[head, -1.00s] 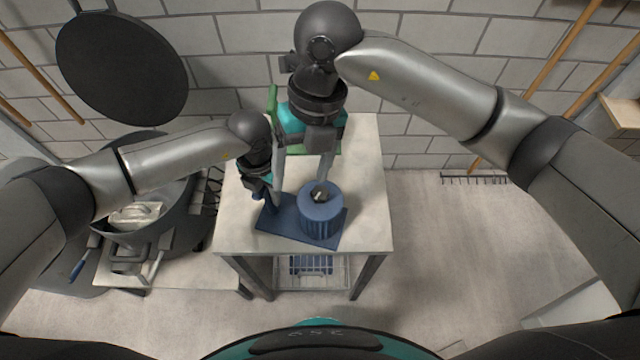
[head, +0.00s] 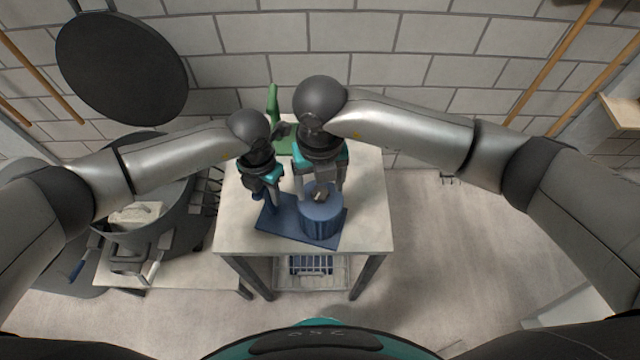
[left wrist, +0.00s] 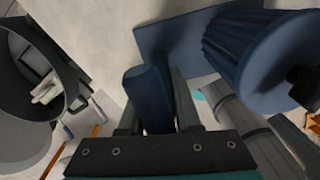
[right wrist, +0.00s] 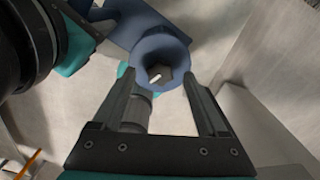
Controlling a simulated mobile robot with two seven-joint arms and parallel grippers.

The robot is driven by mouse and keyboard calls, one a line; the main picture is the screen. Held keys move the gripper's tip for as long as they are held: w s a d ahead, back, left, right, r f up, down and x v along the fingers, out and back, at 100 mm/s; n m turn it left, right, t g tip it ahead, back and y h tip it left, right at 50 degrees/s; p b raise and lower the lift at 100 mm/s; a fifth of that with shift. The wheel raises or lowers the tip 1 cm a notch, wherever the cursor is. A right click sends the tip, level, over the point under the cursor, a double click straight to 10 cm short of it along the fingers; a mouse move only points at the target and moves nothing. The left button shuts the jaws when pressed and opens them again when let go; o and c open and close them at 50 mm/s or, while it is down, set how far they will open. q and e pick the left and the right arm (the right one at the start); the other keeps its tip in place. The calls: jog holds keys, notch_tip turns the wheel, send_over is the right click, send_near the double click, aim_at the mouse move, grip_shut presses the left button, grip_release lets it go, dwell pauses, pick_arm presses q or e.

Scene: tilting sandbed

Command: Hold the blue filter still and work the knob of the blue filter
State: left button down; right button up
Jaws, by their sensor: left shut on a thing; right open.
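The blue filter stands on the table: a flat base plate (head: 282,226), a ribbed round body (head: 320,224) and an upright post (left wrist: 148,88). Its dark knob (right wrist: 159,75) with a pale mark sits in the middle of the round top; it also shows in the head view (head: 319,195). My left gripper (head: 269,200) is shut on the post, one finger on each side in the left wrist view. My right gripper (head: 320,190) points down over the round top. It is open and empty, its fingers on either side of the knob and apart from it.
The pale table (head: 368,215) has free room right of the filter. A green object (head: 275,110) stands at the table's back. A large dark pot (head: 172,215) is at the left. A wire basket (head: 312,272) is under the table; a brick wall stands behind.

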jog(key=shift+f, duration=0.5)
grip_shut()
dwell(0.3)
